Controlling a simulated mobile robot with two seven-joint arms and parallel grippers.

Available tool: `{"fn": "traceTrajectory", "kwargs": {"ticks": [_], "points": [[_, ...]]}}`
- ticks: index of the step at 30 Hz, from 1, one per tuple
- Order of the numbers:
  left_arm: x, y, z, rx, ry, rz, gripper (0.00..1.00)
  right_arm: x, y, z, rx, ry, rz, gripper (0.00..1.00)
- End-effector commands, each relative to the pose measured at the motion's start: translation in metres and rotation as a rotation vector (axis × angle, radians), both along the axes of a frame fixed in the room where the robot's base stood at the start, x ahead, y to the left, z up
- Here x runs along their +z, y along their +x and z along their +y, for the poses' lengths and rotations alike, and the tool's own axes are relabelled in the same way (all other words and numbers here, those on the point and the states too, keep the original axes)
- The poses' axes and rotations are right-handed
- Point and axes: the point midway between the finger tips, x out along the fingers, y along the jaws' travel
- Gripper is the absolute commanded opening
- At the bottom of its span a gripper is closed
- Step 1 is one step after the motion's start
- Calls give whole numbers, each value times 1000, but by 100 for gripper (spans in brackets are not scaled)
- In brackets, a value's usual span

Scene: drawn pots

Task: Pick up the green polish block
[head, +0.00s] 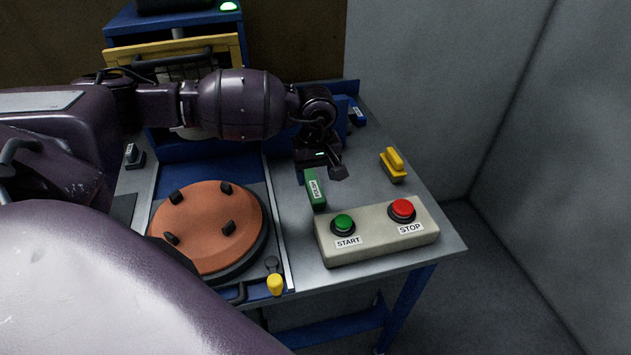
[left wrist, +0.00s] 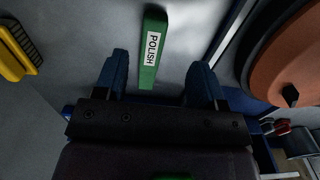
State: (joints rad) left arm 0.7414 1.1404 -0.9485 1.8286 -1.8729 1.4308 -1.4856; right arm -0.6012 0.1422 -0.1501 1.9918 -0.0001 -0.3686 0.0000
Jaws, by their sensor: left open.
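The green polish block (head: 315,190) lies on the grey metal table top, just behind the control box, with a white POLISH label. In the left wrist view the polish block (left wrist: 155,22) runs lengthwise away from me, its near end showing between the two fingers. My left gripper (head: 321,172) is over the table at the block's far end. The left gripper (left wrist: 160,72) is open, with blue fingers on either side of the block's line and nothing held. I cannot tell its exact height above the block. My right gripper is not in view.
A control box (head: 335,255) with green START and red STOP buttons stands close in front of the block. An orange turntable disc (head: 210,225) with black clamps is to the left. A yellow-knobbed lever (head: 275,285) is at the front.

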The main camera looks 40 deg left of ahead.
Motion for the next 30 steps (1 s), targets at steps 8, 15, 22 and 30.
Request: {"fn": "traceTrajectory", "kwargs": {"ticks": [8,15,22,30], "points": [[-37,0,-1,1,-1,0,64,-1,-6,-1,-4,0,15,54],[-59,3,-1,0,-2,3,64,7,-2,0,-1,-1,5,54],[-88,7,-1,1,0,0,64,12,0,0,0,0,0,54],[-94,7,-1,-1,0,-1,64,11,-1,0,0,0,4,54]]}}
